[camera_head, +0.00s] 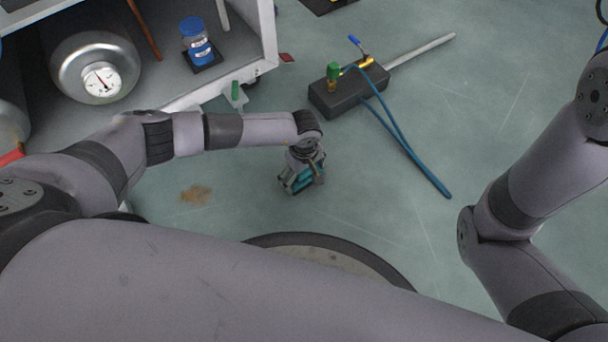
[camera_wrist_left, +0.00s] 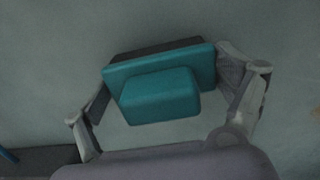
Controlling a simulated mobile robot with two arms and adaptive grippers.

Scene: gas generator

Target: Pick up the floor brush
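The floor brush (camera_wrist_left: 160,91) is a teal block with a dark layer along its far edge. It shows in the left wrist view between the two fingers of my left gripper (camera_wrist_left: 168,92). The fingers lie close along its left and right sides; whether both press on it is unclear. In the head view, my left gripper (camera_head: 303,178) points down over the brush (camera_head: 289,184), at or just above the floor, and partly hides it. My right arm shows at the right, but its gripper is out of view.
A brown dirt patch (camera_head: 196,195) lies on the floor left of the brush. A dark box (camera_head: 345,93) with a blue hose stands beyond it. A shelf unit (camera_head: 222,86) with a gauge tank (camera_head: 97,68) and a blue-lidded jar (camera_head: 197,42) stands at upper left.

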